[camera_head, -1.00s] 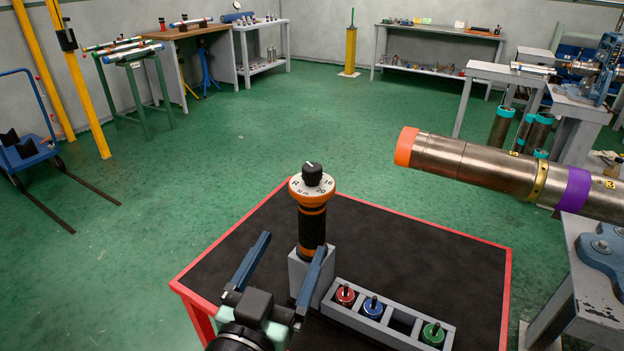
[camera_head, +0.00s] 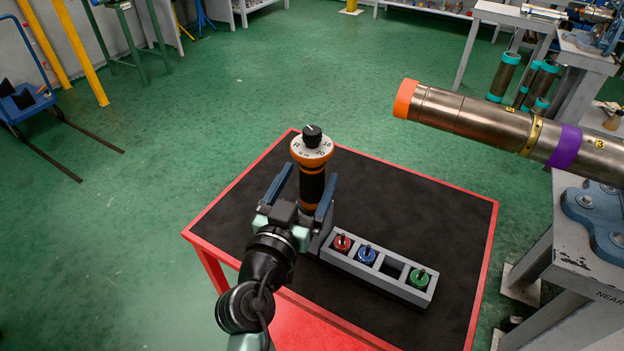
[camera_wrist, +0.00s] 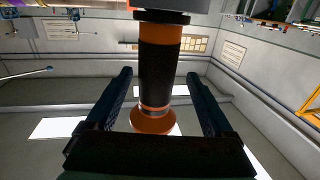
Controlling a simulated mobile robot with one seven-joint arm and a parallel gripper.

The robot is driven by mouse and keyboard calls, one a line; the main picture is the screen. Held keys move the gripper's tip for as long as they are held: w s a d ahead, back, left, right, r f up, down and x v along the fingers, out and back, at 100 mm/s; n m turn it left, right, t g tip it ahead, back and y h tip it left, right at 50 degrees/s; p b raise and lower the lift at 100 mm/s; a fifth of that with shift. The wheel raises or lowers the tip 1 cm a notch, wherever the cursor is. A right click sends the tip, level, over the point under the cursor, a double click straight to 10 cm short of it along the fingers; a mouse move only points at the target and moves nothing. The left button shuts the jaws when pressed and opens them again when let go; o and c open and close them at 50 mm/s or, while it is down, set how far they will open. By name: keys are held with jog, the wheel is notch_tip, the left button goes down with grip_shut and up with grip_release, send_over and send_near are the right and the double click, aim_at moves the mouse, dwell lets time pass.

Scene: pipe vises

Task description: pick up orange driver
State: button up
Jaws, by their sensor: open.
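The orange driver (camera_head: 311,180) stands upright in a grey holder (camera_head: 318,237) on the black-topped table. It has a black grip with orange bands, a numbered white and orange dial and a black knob on top. My gripper (camera_head: 309,174) is open, with one blue finger on each side of the driver's grip. In the wrist view the driver (camera_wrist: 160,65) stands between the two open fingers (camera_wrist: 159,74), with a visible gap on each side. That view looks upside down. The driver's lower end is hidden in the holder.
A grey rack (camera_head: 385,283) holds red, blue and green pieces, with one slot empty, right of the holder. The red-edged table (camera_head: 430,210) has clear black surface behind. A large steel pipe (camera_head: 480,116) with an orange end juts in from the right.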

jog(key=x, duration=0.4)
jog(key=shift+d+f+p, duration=0.15)
jog(key=shift+d+p, duration=0.1)
jog(key=shift+p, duration=0.1)
grip_shut()
jog(key=shift+w, duration=0.1)
